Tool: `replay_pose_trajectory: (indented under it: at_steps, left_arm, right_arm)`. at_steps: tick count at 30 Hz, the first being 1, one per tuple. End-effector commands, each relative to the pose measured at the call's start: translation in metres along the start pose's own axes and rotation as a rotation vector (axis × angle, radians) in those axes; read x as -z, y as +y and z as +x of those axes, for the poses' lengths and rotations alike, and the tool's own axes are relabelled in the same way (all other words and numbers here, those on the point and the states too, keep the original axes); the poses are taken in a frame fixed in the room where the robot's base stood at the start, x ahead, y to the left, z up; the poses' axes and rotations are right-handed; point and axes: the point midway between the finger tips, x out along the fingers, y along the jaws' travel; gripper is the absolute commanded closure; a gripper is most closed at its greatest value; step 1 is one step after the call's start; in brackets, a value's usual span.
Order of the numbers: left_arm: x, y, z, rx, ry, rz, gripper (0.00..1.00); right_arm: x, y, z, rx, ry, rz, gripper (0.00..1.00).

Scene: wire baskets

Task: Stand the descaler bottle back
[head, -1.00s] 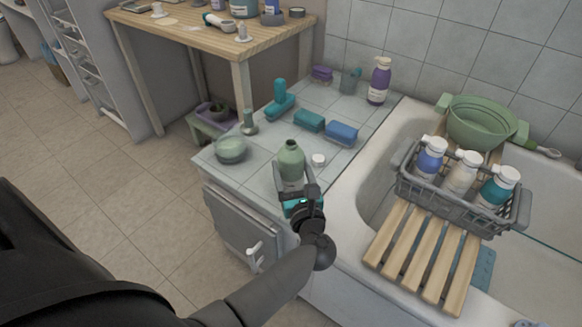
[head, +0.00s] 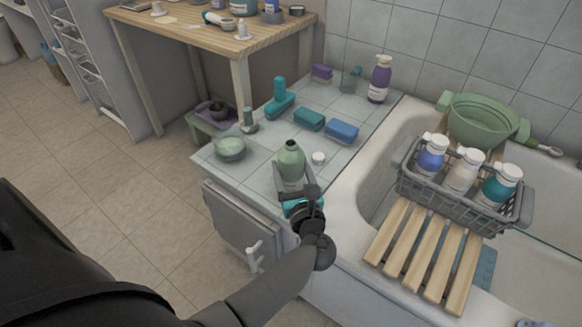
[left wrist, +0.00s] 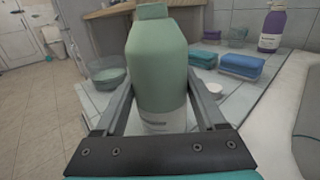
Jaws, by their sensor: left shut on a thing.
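A green bottle (head: 290,163) with a pale label stands upright at the front edge of the tiled counter (head: 257,178). I take it for the descaler bottle, but its label is not readable. In the left wrist view the bottle (left wrist: 157,70) fills the middle, between the two fingers. My left gripper (head: 294,187) is shut on its body from the near side. The fingers and wrist hide its base, so I cannot tell whether it touches the counter. My right gripper is in neither view.
A small white cap (head: 318,158) lies right of the bottle. A green bowl (head: 230,149), blue sponge (head: 341,131), teal sponge (head: 309,119) and purple bottle (head: 379,80) share the counter. A grey wire basket (head: 462,205) with three bottles sits over the tub, behind a slatted wooden rack (head: 425,250).

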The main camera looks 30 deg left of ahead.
Motion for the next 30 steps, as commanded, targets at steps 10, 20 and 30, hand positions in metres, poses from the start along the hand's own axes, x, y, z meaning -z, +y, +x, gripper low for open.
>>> replay_pose_trajectory:
  at_steps: [10, 20, 30]
  left_arm:
    - [0.0026, -0.0003, 0.0004, 0.0, -0.004, -0.001, 1.0]
    - [0.0042, -0.0003, 0.0003, 0.0, -0.003, -0.001, 1.0]
    - [0.005, -0.0001, 0.0001, 0.0, -0.001, 0.0, 0.0]
  right_arm:
    - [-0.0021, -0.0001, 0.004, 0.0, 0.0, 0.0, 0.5]
    - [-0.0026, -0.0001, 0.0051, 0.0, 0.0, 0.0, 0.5]
    - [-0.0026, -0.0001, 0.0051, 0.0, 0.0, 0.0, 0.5]
